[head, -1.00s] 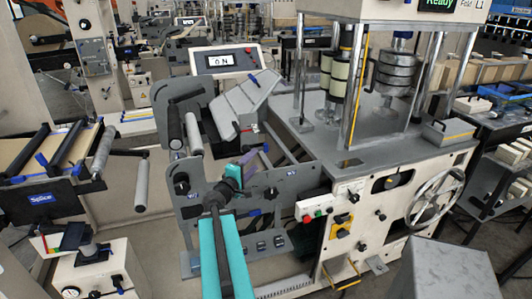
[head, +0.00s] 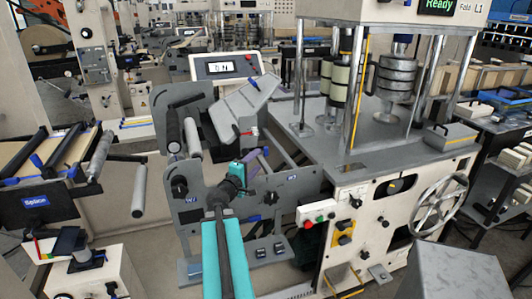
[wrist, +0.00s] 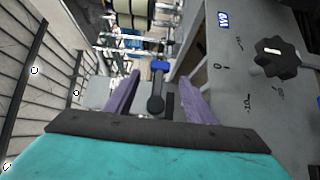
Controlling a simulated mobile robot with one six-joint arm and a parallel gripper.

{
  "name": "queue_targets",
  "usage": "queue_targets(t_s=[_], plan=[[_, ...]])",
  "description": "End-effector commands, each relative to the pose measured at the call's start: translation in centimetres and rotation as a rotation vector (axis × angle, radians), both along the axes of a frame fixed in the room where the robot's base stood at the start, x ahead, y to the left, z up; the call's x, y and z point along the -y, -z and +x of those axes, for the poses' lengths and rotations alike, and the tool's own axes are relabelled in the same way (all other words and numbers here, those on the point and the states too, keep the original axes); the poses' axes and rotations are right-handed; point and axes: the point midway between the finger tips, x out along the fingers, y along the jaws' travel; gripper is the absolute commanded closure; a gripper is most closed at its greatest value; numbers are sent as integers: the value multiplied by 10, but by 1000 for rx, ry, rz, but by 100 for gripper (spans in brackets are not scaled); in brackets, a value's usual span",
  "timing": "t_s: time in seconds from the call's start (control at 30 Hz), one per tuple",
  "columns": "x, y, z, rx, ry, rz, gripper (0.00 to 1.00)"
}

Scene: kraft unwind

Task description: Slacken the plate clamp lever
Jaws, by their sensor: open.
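My gripper (head: 248,168) is open, in front of the grey side plate (head: 215,215) of the unwind. In the wrist view my two purple fingers (wrist: 158,98) stand apart, with nothing gripped. A dark lever with a blue end (wrist: 158,66) shows in the gap between them, ahead of the fingertips; I cannot tell its distance or whether it touches a finger.
A black star knob (wrist: 279,57) with a printed scale stands on the grey plate right of my fingers in the wrist view. A rail or slatted surface (wrist: 30,75) is at left. The press cabinet (head: 350,225) with buttons and a handwheel (head: 437,200) stands to the right.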

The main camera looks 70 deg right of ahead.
Motion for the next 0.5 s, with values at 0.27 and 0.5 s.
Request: queue_targets(t_s=[0.27, 0.5], plan=[[29, -1, -2, -1, 2, 1, 50], [52, -1, -5, 0, 2, 1, 50]])
